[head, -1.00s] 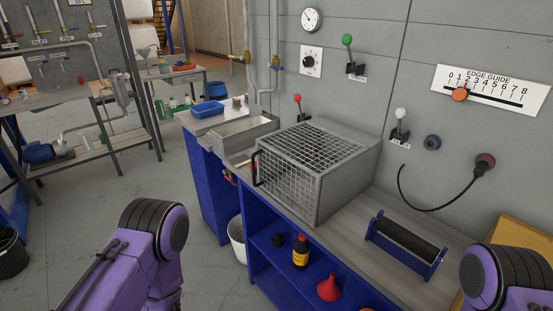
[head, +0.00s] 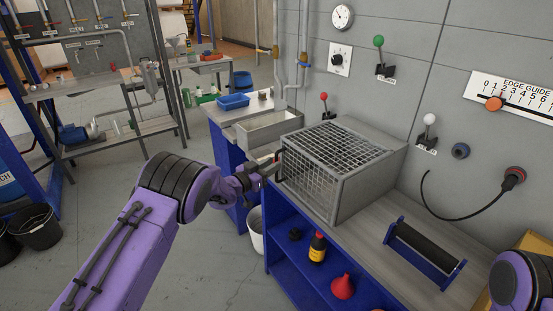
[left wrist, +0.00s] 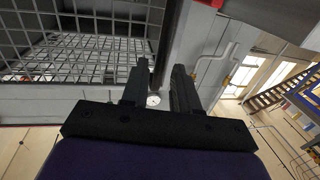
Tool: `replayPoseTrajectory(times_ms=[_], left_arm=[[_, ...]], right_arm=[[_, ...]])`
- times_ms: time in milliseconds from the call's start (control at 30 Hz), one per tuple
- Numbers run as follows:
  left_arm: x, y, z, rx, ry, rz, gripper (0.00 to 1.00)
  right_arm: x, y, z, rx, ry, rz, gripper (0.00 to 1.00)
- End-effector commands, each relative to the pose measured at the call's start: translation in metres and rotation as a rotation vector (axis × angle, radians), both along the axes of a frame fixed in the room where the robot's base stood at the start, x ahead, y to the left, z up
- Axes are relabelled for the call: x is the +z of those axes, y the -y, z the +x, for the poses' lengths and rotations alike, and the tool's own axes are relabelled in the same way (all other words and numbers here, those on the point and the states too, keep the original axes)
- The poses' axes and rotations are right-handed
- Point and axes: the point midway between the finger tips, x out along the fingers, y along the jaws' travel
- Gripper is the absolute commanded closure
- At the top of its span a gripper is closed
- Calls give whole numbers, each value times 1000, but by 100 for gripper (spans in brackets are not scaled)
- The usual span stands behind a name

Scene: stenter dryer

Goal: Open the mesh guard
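The mesh guard (head: 310,178) is the wire-mesh front of a grey box on the bench, with more mesh on top. It looks closed. My left gripper (head: 270,168) is at that handle. In the left wrist view the dark handle bar (left wrist: 168,48) runs between the two fingers of my left gripper (left wrist: 158,88). The fingers are apart, with a visible gap beside the bar. Mesh (left wrist: 80,40) fills the upper left there. My right gripper is out of view; only part of my right arm shows.
A grey trough (head: 265,130) stands behind the box. A black roller on a blue stand (head: 425,252) is on the bench to the right. A bottle (head: 317,247) and red funnel (head: 342,287) stand on the shelf below. A white bucket (head: 256,230) is beside the bench.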

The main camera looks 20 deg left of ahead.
Motion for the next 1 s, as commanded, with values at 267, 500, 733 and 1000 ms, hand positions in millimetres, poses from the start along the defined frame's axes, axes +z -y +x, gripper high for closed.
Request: replayPoseTrajectory(times_ms=[267,500,733,1000], left_arm=[[0,14,27,0,-1,-2,71],[-1,15,29,2,-2,-1,71],[-1,14,29,2,-2,-1,100],[-1,3,26,42,-3,-2,100]], right_arm=[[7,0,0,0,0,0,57],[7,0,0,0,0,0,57],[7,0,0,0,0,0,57],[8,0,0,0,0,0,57]])
